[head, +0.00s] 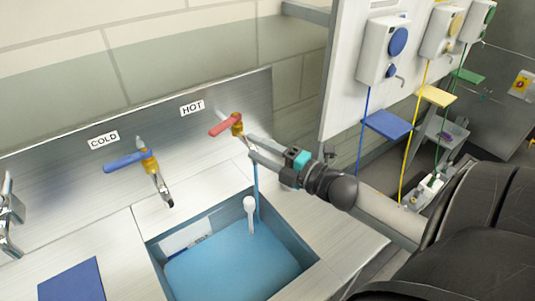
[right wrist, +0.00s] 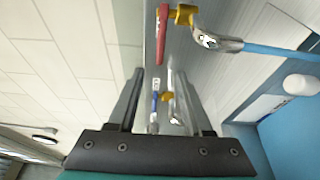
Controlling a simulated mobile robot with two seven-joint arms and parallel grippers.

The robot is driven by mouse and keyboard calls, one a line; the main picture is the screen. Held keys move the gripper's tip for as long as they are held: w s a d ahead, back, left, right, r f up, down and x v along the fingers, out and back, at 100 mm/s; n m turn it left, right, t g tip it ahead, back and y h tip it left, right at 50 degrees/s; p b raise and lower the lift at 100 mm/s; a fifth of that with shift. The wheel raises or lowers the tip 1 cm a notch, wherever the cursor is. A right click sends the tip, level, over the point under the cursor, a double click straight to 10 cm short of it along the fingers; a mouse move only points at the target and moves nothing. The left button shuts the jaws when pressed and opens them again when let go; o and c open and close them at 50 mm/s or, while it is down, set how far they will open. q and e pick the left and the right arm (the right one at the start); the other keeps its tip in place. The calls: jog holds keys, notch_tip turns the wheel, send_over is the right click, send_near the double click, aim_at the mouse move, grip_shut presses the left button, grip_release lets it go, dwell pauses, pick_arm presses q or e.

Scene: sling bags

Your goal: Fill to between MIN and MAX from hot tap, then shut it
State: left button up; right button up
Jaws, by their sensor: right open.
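The hot tap (head: 237,126) has a red lever (head: 224,125) and sits under the HOT label (head: 192,107). A thin blue stream (head: 256,190) runs from its spout into the sink basin (head: 165,254), where blue water (head: 232,268) stands. A white plate with small marks (head: 187,236) is on the basin's back wall; I cannot read its marks. My right gripper (head: 251,145) is open and empty beside the hot tap, its fingers partly covering the spout. In the right wrist view, the red lever (right wrist: 163,35) is just beyond the open fingers. My left gripper is not in view.
The cold tap (head: 150,163) with a blue lever stands to the left. A blue mat (head: 70,281) lies on the counter. Wall dispensers (head: 386,48) hang at the upper right.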

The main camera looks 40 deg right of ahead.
jog(key=shift+v, duration=1.25)
